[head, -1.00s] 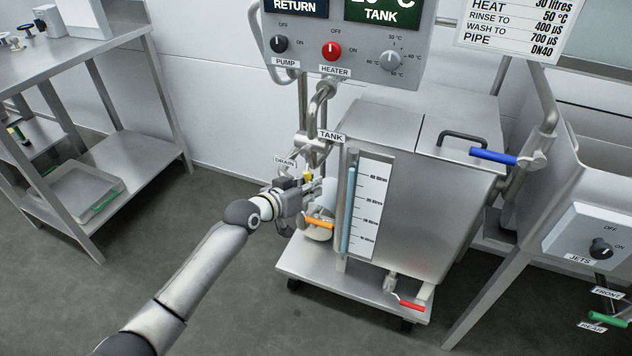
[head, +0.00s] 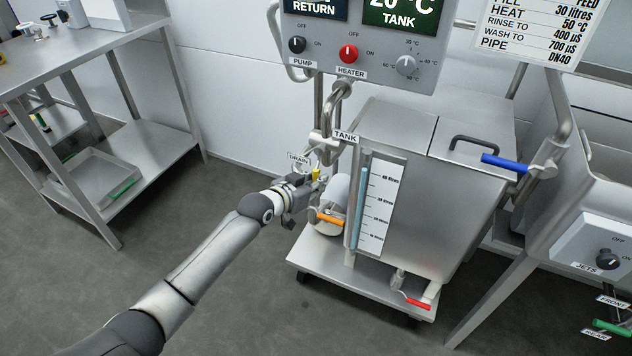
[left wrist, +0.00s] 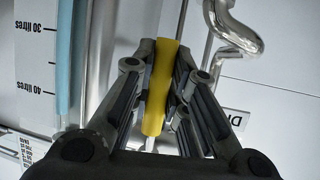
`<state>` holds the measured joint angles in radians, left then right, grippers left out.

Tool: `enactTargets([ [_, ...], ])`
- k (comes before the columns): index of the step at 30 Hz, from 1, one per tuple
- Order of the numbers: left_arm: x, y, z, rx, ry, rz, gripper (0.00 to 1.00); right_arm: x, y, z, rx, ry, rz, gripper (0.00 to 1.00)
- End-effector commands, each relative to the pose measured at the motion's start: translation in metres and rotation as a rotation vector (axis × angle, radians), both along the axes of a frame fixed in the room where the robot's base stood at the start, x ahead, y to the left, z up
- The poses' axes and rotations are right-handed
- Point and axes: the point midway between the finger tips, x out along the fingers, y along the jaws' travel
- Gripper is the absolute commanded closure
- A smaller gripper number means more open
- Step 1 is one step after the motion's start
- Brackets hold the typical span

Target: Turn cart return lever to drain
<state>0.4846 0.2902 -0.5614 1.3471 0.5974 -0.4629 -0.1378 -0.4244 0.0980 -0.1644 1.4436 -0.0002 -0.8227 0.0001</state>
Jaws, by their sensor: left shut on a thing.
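The yellow lever (head: 316,174) is on the return pipework at the cart's left side, below the TANK label (head: 345,136) and close to the DRAIN label (head: 299,158). My left gripper (head: 309,184) is at the lever, and hides part of it in the head view. In the left wrist view the yellow handle (left wrist: 161,85) lies lengthwise between the fingers of my left gripper (left wrist: 160,78), which are shut on it. The DRAIN label (left wrist: 237,118) is partly cut off there. My right gripper is not in view.
An orange-handled valve (head: 330,218) sits just below my left gripper. The steel tank (head: 420,210) with its level gauge stands right beside it on a wheeled cart. A red-handled valve (head: 418,304) is low on the cart. The floor at left is clear up to a steel table (head: 150,140).

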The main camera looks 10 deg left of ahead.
Motion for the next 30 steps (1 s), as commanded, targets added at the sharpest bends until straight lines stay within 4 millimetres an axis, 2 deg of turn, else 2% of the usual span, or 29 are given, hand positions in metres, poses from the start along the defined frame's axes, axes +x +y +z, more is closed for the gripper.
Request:
enactTargets([
  [5, 0.0, 0.003, -0.002, 0.012, 0.0, 0.0, 1.0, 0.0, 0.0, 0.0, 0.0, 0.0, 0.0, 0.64],
  [6, 0.0, 0.003, -0.002, 0.012, 0.0, 0.0, 0.83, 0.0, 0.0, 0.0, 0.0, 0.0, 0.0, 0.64],
  [11, 0.0, 0.002, -0.002, 0.008, 0.001, 0.001, 0.63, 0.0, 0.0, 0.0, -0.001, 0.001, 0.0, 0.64],
  [23, -0.003, 0.003, 0.0, 0.005, 0.0, 0.0, 0.63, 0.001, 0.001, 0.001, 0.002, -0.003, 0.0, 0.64],
  [30, -0.022, 0.014, 0.009, 0.006, -0.001, 0.0, 0.63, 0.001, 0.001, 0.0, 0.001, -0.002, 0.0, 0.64],
])
